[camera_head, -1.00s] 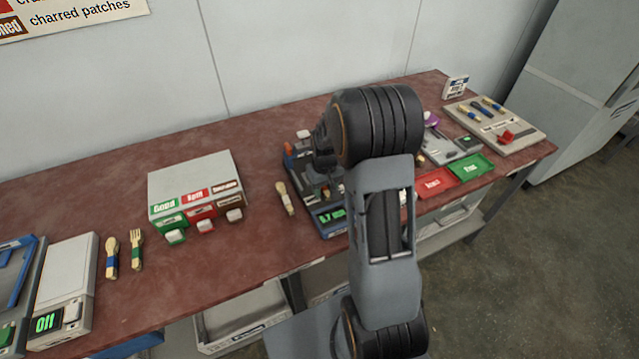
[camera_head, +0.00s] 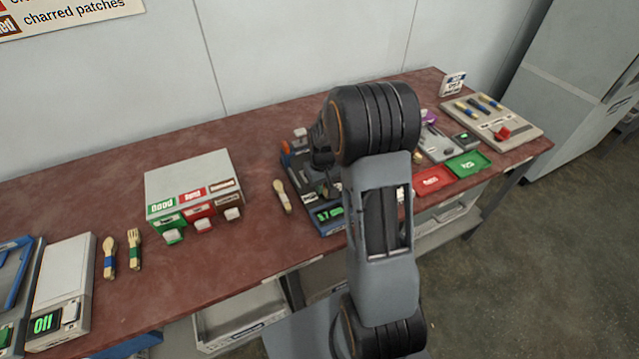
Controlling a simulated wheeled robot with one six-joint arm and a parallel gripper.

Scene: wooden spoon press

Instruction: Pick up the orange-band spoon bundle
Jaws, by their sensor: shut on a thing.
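No orange-band spoon bundle can be made out. My arm covers the middle of the view and hides much of the bench behind it. The dark wrist end of my gripper (camera_head: 321,158) shows left of the arm's big joint, over the press device (camera_head: 330,214) with its blue base and green display. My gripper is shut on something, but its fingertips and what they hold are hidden. A pale wooden utensil (camera_head: 283,197) lies on the bench just left of the press; no orange band shows on it.
A blue-band spoon (camera_head: 109,253) and a green-band fork (camera_head: 135,249) lie left of the sorting box (camera_head: 195,182). A scale (camera_head: 62,293) stands at far left. Red (camera_head: 433,181) and green (camera_head: 468,165) trays and a pale board (camera_head: 491,121) with banded utensils are at right. The back-left bench is clear.

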